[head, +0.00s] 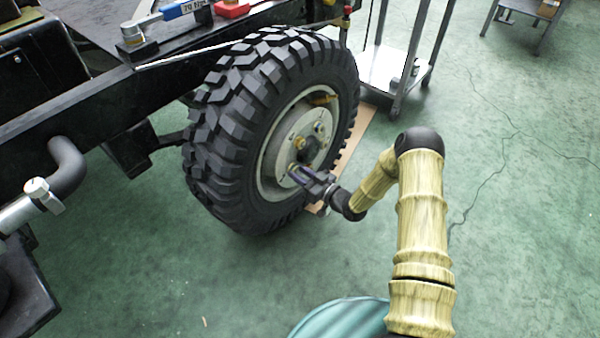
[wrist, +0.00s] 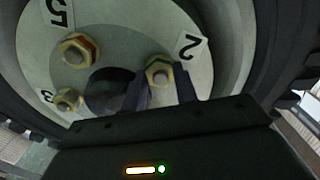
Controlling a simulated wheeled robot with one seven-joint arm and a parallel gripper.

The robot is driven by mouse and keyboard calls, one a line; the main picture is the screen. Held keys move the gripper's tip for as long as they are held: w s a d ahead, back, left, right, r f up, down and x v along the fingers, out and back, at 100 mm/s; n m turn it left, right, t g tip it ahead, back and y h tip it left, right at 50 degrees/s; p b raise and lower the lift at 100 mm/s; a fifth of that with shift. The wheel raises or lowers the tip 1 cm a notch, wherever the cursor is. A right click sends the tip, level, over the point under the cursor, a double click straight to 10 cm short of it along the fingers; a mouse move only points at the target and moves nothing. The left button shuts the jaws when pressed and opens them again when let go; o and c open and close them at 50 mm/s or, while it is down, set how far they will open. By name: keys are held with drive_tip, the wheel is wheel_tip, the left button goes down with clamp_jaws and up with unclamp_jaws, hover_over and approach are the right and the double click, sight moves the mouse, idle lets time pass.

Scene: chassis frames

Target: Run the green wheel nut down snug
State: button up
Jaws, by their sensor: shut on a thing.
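The wheel hub (wrist: 115,20) is a pale disc with numbered labels. A brass-coloured nut (wrist: 158,66) sits on its stud beside label 2. My gripper (wrist: 161,76) is shut on this nut, with one dark finger on each side. Two more brass-coloured nuts sit near label 5 (wrist: 78,49) and label 3 (wrist: 67,100). I cannot make out clearly which nut is green. In the head view my gripper (head: 299,174) reaches the lower part of the hub from the right and hides the nut it holds.
The knobbly black tyre (head: 235,130) surrounds the hub. A dark chassis rail (head: 75,100) carries a blue-handled tool (head: 180,9) and a red block (head: 232,8). A metal cart (head: 385,68) stands behind the wheel. The green floor on the right is mostly clear.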

drive_tip(key=o, duration=0.7)
drive_tip(key=shift+s, duration=0.1)
drive_tip(key=p+v, duration=0.6)
drive_tip(key=v, duration=1.1)
drive_tip(key=shift+d, duration=0.2)
drive_tip(key=shift+s+f, duration=0.1)
